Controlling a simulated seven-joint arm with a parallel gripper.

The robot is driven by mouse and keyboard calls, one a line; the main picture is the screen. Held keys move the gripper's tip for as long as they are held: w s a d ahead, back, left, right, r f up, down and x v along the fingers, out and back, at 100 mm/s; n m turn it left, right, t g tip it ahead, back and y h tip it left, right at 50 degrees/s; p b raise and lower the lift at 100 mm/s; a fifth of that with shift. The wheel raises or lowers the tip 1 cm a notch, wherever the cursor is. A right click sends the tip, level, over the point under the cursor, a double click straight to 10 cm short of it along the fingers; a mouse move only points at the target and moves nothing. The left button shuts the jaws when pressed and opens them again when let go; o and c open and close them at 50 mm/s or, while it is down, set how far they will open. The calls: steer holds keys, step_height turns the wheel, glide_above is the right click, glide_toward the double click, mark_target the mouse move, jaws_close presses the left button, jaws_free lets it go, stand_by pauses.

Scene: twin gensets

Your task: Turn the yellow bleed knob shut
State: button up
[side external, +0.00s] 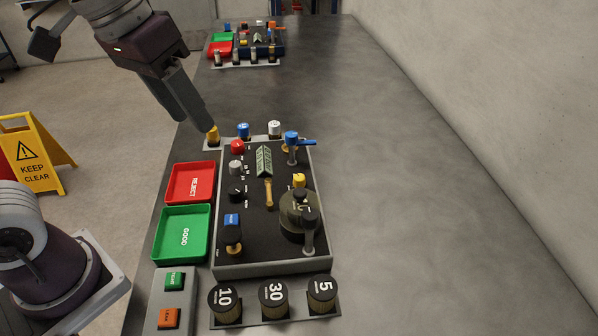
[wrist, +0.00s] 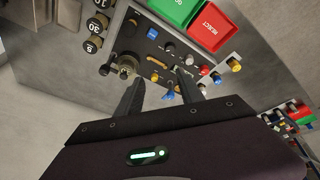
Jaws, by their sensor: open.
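Two yellow knobs show in the side view. One yellow knob (side external: 213,135) stands at the left end of the row behind the control panel; it also shows in the wrist view (wrist: 236,65). The other yellow knob (side external: 299,180) is on the panel, behind a round olive housing; it shows in the wrist view (wrist: 155,76) between the finger lines. I cannot tell which is the bleed knob. My gripper (side external: 207,124) is open and empty. Its fingertips overlap the rear-left knob in the side view, but in the wrist view (wrist: 160,80) that knob lies outside the fingers.
A blue lever (side external: 292,138), a red knob (side external: 238,147) and a black-handled lever (side external: 309,218) stick up from the panel (side external: 225,268). Red (side external: 175,184) and green (side external: 168,243) trays lie left. Numbered knobs (side external: 273,294) stand in front. The table's right (side external: 420,240) is clear.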

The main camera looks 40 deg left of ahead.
steer(key=w+d+f+g, duration=0.1)
steer(key=w+d+f, duration=0.1)
steer(key=w, duration=0.4)
steer(key=g+y, duration=0.1)
steer(key=g, duration=0.1)
glide_above(299, 177)
step_height(299, 177, down, 12)
steer(key=shift+r, duration=0.15)
step_height(299, 177, down, 6)
steer(key=shift+f, duration=0.25)
jaws_close()
